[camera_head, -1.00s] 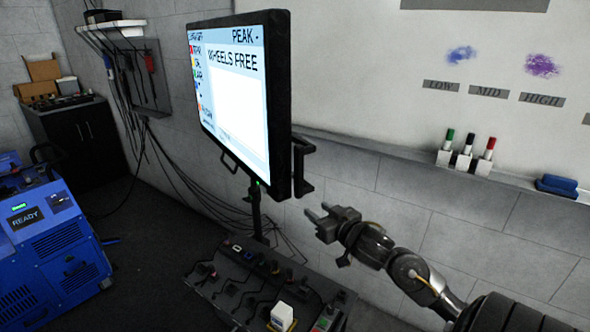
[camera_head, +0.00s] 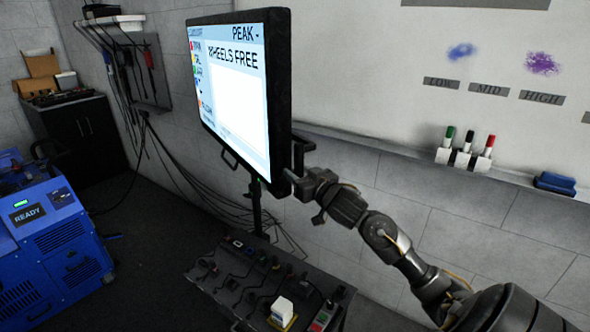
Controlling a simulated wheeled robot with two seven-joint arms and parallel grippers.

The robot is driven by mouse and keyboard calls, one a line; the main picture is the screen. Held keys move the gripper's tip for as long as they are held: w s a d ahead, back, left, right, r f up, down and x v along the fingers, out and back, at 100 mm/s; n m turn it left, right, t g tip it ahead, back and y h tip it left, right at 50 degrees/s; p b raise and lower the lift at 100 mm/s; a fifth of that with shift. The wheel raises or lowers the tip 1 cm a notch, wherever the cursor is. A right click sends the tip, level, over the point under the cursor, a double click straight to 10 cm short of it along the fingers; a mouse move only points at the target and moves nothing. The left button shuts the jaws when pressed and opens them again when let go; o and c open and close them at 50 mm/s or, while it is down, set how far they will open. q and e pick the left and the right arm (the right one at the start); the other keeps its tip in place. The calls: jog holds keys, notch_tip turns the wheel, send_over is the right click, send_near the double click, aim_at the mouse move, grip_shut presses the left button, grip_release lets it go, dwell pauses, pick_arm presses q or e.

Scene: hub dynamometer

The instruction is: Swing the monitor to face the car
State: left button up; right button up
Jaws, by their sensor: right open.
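The monitor (camera_head: 235,110) stands on a thin dark post (camera_head: 256,208) and its lit screen is angled to the left, reading "WHEELS FREE". A dark handle (camera_head: 299,150) sticks out at its right edge; a smaller handle (camera_head: 229,160) is at the lower edge. My right gripper (camera_head: 296,181) is open at the monitor's lower right edge, at the low end of the right handle, which it partly hides. I cannot tell whether the fingers touch or surround the handle. My left gripper is not in view. No car shows.
A cluttered dark bench top (camera_head: 255,285) lies below the monitor. A whiteboard ledge with a marker holder (camera_head: 463,158) and a blue eraser (camera_head: 555,183) runs behind my right arm. Blue machines (camera_head: 60,245) stand at left; cables hang along the wall. Floor between is clear.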

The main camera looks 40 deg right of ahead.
jog(key=shift+w, duration=0.8)
jog(key=shift+c, duration=0.3)
grip_shut()
